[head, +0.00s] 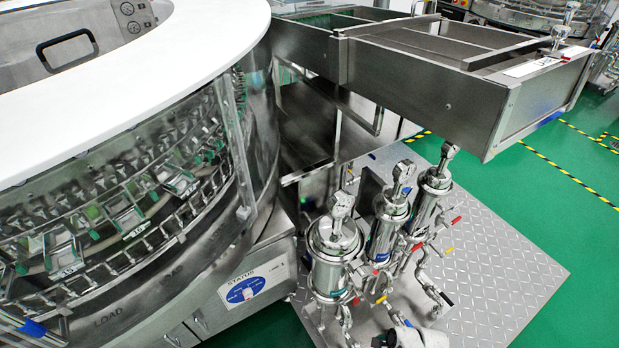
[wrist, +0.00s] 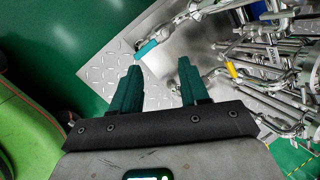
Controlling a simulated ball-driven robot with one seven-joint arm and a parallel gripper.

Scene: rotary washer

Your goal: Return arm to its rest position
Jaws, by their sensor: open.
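My gripper (wrist: 157,85) shows in the wrist view with its two dark green fingers apart and nothing between them. Past the fingertips lies the diamond-plate platform (wrist: 105,67), with piping and valve handles close by. A blue-handled valve (wrist: 147,49) is just beyond the fingers, and a yellow handle (wrist: 231,69) is to their right. In the head view a white and grey part at the bottom edge looks like my arm; the fingers are not visible there. I cannot tell contact with the pipes.
The round washer (head: 120,210) fills the left of the head view. Steel filter housings (head: 335,255) with pipes stand on the diamond-plate platform (head: 500,255). A steel trough (head: 430,75) juts out above. Green floor (head: 560,190) is open at the right.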

